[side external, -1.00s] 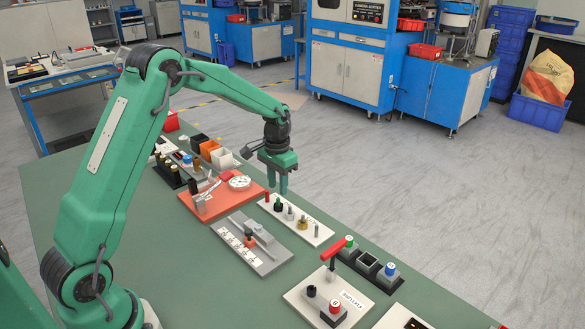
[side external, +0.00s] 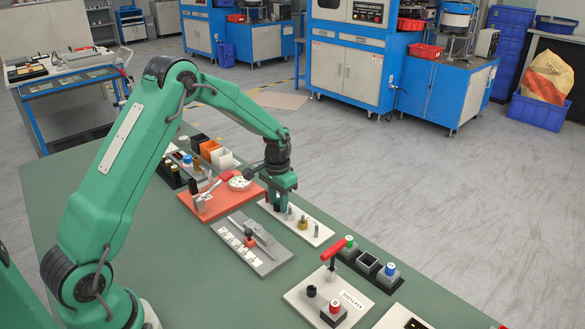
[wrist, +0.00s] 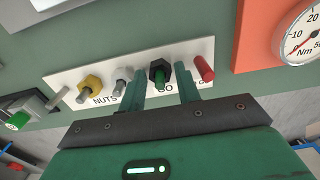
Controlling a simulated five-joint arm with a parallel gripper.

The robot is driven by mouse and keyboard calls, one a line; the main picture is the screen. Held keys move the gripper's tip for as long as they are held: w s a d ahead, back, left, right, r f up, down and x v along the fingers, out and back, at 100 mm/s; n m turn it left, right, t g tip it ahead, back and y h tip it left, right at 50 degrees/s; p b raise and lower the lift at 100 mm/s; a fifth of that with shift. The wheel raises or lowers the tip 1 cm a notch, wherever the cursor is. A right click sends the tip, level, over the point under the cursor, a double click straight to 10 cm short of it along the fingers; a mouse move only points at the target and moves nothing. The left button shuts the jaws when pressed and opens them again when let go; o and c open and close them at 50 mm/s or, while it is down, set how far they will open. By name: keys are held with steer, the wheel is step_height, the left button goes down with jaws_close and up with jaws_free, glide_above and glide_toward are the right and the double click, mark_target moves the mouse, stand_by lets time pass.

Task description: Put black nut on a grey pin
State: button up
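The black nut (wrist: 158,71) sits on a green-tipped pin on the white nut board (wrist: 215,45), in the wrist view. My gripper (wrist: 161,74) is low over the board. Its fingers stand on either side of the black nut, with a visible gap to each, so it looks open. In the side view my gripper (side external: 280,204) mostly hides the black nut. A bare grey pin (wrist: 59,95) stands at the board's other end; it also shows in the side view (side external: 316,229). A silver nut (wrist: 123,75) and a brass nut (wrist: 90,84) sit on grey pins between.
A bare red pin (wrist: 203,68) stands close beside one finger. An orange-red plate (side external: 222,204) with a dial gauge (side external: 240,183) lies left of the board. A grey fixture plate (side external: 256,253) lies in front.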

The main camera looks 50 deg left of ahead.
steer(key=shift+c, duration=0.4)
steer(key=c, duration=0.5)
steer(key=shift+o, duration=0.2)
steer(key=shift+r, duration=0.15)
steer(key=shift+r, duration=1.05)
steer(key=shift+r, duration=0.25)
steer(key=shift+r, duration=0.95)
